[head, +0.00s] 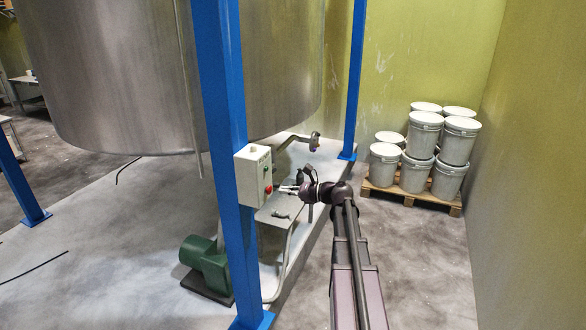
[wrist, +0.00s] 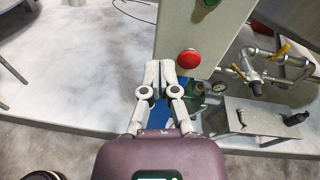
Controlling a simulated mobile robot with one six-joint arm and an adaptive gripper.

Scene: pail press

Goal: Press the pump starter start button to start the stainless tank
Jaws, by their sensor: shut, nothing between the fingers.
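The pump starter (head: 250,172) is a pale box on a blue post, left of my gripper in the head view. In the wrist view the pump starter (wrist: 205,32) fills the top centre. Its red mushroom button (wrist: 188,60) is low on the face; it shows as a small red spot in the head view (head: 268,190). A green button (wrist: 211,2) is cut off at the top edge of the wrist view. My gripper (wrist: 160,68) is shut and empty, its tips appearing just left of the red button; contact cannot be told. The stainless tank (head: 120,75) stands behind.
Blue posts (head: 225,120) hold the tank. A green pump (head: 205,262) sits low at left. Pails (head: 423,135) stand on a pallet (head: 420,195) at right. The floor between is clear.

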